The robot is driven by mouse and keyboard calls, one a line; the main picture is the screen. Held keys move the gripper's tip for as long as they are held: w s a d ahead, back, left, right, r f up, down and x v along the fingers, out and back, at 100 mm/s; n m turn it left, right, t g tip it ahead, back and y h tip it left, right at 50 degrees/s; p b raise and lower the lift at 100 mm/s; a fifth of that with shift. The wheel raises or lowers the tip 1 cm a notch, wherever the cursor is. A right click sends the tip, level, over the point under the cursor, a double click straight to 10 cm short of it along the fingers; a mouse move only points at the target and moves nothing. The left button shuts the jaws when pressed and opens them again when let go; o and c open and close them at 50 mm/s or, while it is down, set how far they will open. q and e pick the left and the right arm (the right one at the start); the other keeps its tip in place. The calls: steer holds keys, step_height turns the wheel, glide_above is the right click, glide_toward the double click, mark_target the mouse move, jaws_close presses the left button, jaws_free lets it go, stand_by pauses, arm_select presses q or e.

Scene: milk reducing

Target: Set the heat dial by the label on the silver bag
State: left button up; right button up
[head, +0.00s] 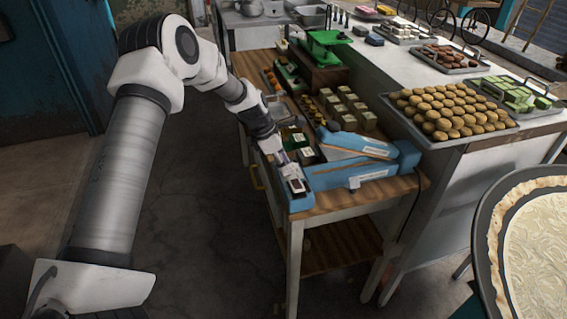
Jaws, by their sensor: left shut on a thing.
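A blue sealer-like device (325,178) lies at the front of the wooden cart, with a raised blue arm (352,142) behind its base. A small dark and white control (297,186) is at its left end. My left gripper (285,160) reaches down from the upper left to this end. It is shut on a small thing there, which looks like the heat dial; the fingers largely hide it. The dial's setting is too small to read. I cannot pick out the silver bag or its label for certain. My right gripper is out of view.
The wooden cart (333,205) also holds several small boxes (345,105) and a green scale (326,42). A white counter at the right bears a tray of round brown pieces (445,112). A wide pan of pale milk (540,235) is at the lower right. Floor left of the cart is clear.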

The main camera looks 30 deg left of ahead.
arm_select(q)
steer(key=m+g, duration=0.1)
steer(key=m, duration=0.2)
steer(key=m+g+h, duration=0.1)
steer(key=m, duration=0.2)
steer(key=shift+w+a+f, duration=0.1)
steer(key=shift+w+f, duration=0.05)
steer(key=m+g, duration=0.1)
steer(key=m, duration=0.2)
steer(key=m+g+b, duration=0.1)
steer(key=m, duration=0.2)
steer(key=shift+w+m+g, duration=0.2)
steer(key=shift+m+g, duration=0.1)
steer(key=shift+g, duration=0.1)
steer(key=m, duration=0.2)
steer(key=m+g+y+b, duration=0.1)
steer(key=m, duration=0.1)
steer(key=m+g+y, duration=0.1)
steer(key=m, duration=0.1)
steer(key=shift+w+d, duration=0.2)
steer(key=shift+d, duration=0.05)
steer(key=m+y, duration=0.1)
steer(key=m, duration=0.2)
steer(key=shift+d, duration=0.1)
steer(key=shift+m+g+y, duration=0.4)
steer(key=shift+m+y, duration=0.2)
steer(key=shift+m, duration=1.1)
steer(key=o, duration=0.9)
steer(key=shift+w, duration=0.1)
